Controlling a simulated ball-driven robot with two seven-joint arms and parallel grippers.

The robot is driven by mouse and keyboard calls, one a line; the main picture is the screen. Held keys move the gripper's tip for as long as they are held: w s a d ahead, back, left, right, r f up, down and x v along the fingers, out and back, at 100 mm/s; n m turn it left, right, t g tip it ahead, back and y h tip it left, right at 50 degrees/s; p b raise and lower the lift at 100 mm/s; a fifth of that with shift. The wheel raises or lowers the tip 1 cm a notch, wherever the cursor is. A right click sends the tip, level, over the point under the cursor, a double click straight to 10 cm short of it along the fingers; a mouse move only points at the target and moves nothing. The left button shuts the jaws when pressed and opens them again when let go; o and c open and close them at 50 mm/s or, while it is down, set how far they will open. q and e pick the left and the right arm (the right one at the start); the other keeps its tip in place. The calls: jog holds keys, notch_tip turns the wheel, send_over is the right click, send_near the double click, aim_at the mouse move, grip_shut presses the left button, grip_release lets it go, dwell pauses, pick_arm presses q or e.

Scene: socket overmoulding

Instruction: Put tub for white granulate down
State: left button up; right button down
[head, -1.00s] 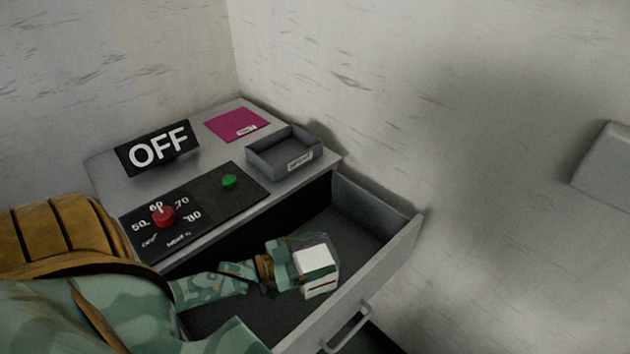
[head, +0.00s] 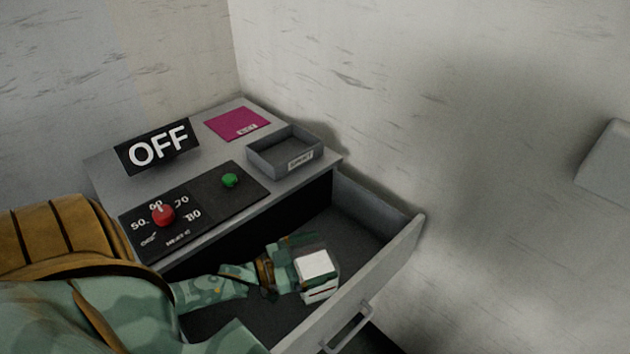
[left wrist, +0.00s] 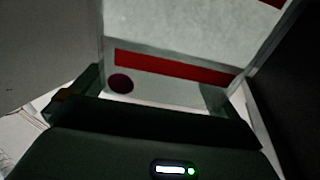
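The tub for white granulate (head: 315,263) is a small white box with a red stripe. It is inside the open grey drawer (head: 388,255), near the drawer's front wall. My left gripper (head: 310,258) reaches into the drawer from the left, with its fingers on the tub's sides. In the left wrist view the tub (left wrist: 165,90) fills the space between the fingers, showing a red band and a dark red dot. Whether its underside touches the drawer floor is hidden. My right gripper is not in view.
Above the drawer, the cabinet top carries a black OFF sign (head: 158,149), a magenta sheet (head: 236,123), a labelled grey tray (head: 262,160), and a panel with a red knob (head: 163,215) and green button (head: 230,180). A wall stands close on the right.

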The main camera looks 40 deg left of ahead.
pick_arm(q)
jog(key=r+v, duration=0.1)
jog(key=v, duration=0.6)
jog(key=shift+s+a+p, duration=0.15)
jog(key=shift+s+p, duration=0.05)
jog(key=shift+p, duration=0.15)
jog(key=shift+r, duration=0.15)
